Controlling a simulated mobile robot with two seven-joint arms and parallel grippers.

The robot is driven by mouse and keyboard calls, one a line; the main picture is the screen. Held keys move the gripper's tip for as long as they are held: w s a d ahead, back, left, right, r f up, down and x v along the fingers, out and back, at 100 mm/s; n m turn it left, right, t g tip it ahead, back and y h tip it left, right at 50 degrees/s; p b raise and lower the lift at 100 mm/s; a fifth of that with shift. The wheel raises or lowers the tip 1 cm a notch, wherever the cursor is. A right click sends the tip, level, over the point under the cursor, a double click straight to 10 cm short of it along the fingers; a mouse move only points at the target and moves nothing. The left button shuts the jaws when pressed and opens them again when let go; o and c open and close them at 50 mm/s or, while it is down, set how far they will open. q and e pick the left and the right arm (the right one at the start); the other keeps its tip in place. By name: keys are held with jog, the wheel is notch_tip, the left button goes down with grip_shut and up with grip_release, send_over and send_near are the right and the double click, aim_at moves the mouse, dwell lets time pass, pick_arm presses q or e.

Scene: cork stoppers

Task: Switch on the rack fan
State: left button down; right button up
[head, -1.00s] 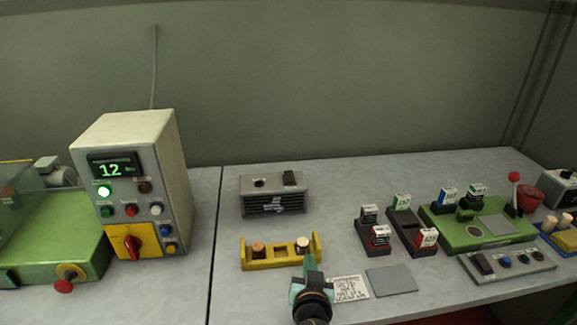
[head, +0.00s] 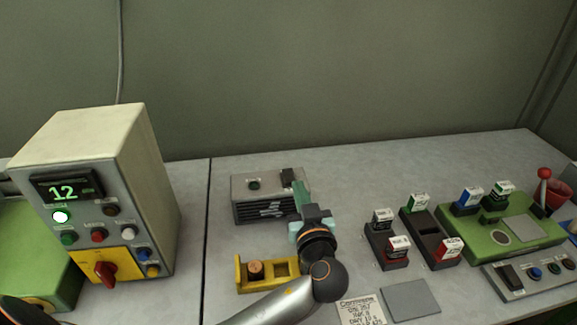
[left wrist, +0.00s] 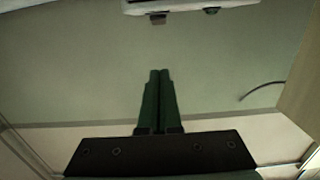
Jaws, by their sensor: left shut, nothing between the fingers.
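The rack fan is a grey box with a slotted grille (head: 266,211) at the back of the bench. On its top are a small round green-tinted lamp (head: 254,184) and a black rocker switch (head: 287,177). My left gripper (head: 299,185) is shut and empty, its fingertips beside the switch at the box's right end. Whether they touch it I cannot tell. In the left wrist view the shut fingers (left wrist: 158,75) point towards a pale box edge (left wrist: 185,6) at the top, where a dark switch-like part (left wrist: 158,18) shows. My right gripper is out of view.
A yellow holder (head: 243,280) with a cork stopper (head: 256,268) stands in front of the fan, partly hidden by my left arm. A control box (head: 150,200) reading 12 stands left. Stamp-like blocks and a green plate (head: 530,244) are at right.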

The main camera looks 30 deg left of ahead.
pick_arm(q)
jog(key=shift+r, duration=0.1)
dwell(0.3)
jog(key=p, duration=0.3)
send_over(291, 180)
jog(key=s, duration=0.1)
jog(key=shift+d, duration=0.25)
jog(key=f, duration=0.3)
jog(key=shift+w+a+f, duration=0.15)
jog(key=shift+w+a, duration=0.1)
jog(key=shift+w, duration=0.15)
jog(key=shift+w+f, duration=0.1)
jog(key=shift+f, duration=0.45)
